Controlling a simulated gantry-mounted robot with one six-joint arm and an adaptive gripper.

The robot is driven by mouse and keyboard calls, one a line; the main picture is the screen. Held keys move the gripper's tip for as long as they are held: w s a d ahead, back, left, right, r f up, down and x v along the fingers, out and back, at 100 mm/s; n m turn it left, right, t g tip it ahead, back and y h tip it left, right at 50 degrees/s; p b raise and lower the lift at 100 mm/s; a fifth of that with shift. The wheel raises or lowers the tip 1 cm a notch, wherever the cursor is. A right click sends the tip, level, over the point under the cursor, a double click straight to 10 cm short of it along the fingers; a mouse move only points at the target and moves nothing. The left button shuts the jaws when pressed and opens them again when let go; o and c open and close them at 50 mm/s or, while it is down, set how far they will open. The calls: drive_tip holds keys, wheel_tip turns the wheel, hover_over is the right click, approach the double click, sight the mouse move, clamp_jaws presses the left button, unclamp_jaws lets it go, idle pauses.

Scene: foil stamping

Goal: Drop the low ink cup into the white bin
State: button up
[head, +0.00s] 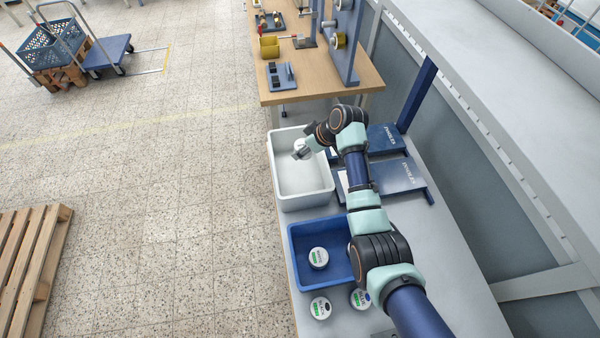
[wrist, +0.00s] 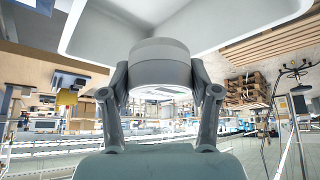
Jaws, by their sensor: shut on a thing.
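My gripper (head: 301,151) is shut on a round, pale grey cup (wrist: 160,65), with a finger on each side of it in the wrist view. In the head view the held cup is a small pale shape, partly hidden by the fingers, over the far part of the white bin (head: 304,203). The bin stands on the bench, and its inside looks empty where I can see it. In the wrist view the bin's wall (wrist: 90,35) shows behind the cup. The held cup's label and ink level cannot be read.
A blue bin (head: 296,262) with one white-lidded cup (head: 318,257) in it stands nearer. Two more cups (head: 320,307) (head: 361,299) are on the bench beside it. Blue flat devices (head: 398,178) lie right of the white bin, under my arm. A wooden table (head: 369,78) stands beyond.

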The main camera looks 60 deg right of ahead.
drive_tip(key=o, duration=1.4)
drive_tip(key=v, duration=1.2)
drive_tip(key=shift+d+r, duration=0.1)
